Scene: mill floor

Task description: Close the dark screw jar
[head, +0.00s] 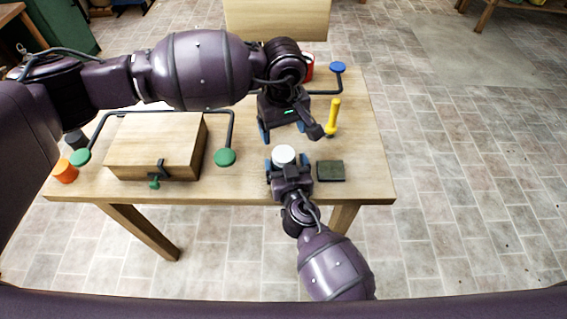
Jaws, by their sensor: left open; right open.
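A dark grey cylinder (76,140) stands at the left end of the table and looks like the dark jar. I cannot tell whether a lid is on it. A white round-topped thing (284,154) stands near the table's front edge; I cannot tell whether it is a lid or another jar. My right gripper (285,162) is open, with its blue-tipped fingers to either side of the white thing. My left gripper (282,131) is open above the table, just behind the white thing, and appears empty. My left arm hides part of the table's back.
A wooden box (157,146) with a small green-knobbed latch (154,183) fills the left half. Dark bars with green discs (225,157) flank it. An orange cylinder (65,171), dark block (330,171), yellow handle (333,115), blue disc (338,67) and red item (308,66) stand around.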

